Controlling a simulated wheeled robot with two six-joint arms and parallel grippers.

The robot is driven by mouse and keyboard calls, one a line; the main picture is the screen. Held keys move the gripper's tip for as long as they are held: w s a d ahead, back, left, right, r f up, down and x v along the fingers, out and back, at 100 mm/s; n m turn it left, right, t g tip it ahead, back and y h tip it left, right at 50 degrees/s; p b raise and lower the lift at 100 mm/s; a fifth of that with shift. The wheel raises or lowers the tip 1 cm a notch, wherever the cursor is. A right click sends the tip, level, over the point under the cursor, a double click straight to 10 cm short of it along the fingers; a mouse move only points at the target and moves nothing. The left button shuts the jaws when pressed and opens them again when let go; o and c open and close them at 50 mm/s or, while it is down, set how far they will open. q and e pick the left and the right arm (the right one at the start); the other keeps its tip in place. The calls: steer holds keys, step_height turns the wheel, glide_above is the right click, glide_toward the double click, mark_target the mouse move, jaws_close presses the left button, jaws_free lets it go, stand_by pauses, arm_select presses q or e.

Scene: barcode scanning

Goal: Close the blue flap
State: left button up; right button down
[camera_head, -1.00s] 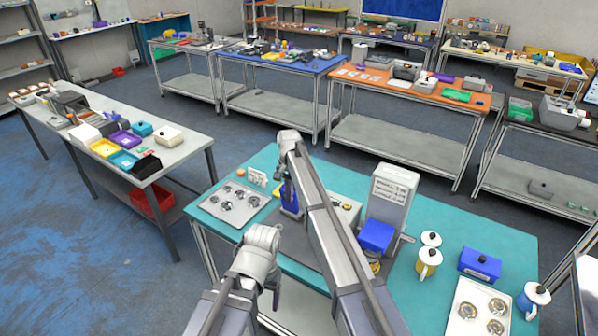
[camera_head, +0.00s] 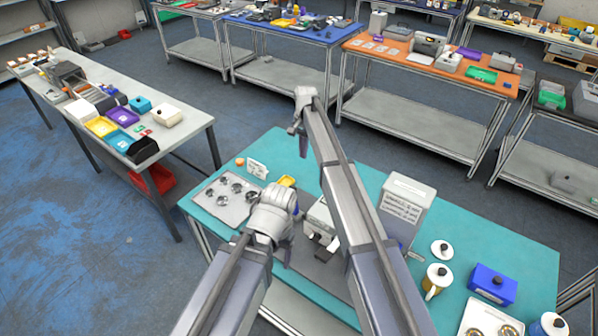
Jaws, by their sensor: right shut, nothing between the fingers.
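I cannot make out a clear blue flap. A small blue piece (camera_head: 297,211) shows just behind my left wrist, mostly covered by it, so I cannot tell whether it is the flap or how it stands. My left gripper (camera_head: 287,254) hangs low over the near part of the teal table (camera_head: 466,238); its fingers are too hidden to read. My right gripper (camera_head: 303,146) is shut and empty, at the far edge of the table, apart from the blue piece. My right forearm covers part of the table middle.
A grey-white machine (camera_head: 404,200) stands right of my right arm. A blue box with a black knob (camera_head: 492,284), a lidded mug (camera_head: 437,281) and a loose lid (camera_head: 441,249) lie farther right. A metal tray with round parts (camera_head: 226,198) lies left.

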steer(key=shift+f, duration=0.15)
steer(key=s+a+f+b, duration=0.1)
steer(key=f+b, duration=0.4)
steer(key=s+a+f+b, duration=0.1)
steer(key=s+f+b, duration=0.1)
steer(key=f+b, duration=0.3)
steer(key=shift+s+a+f+b, duration=0.25)
steer(key=shift+s+a+b, duration=0.05)
steer(key=shift+b, duration=0.05)
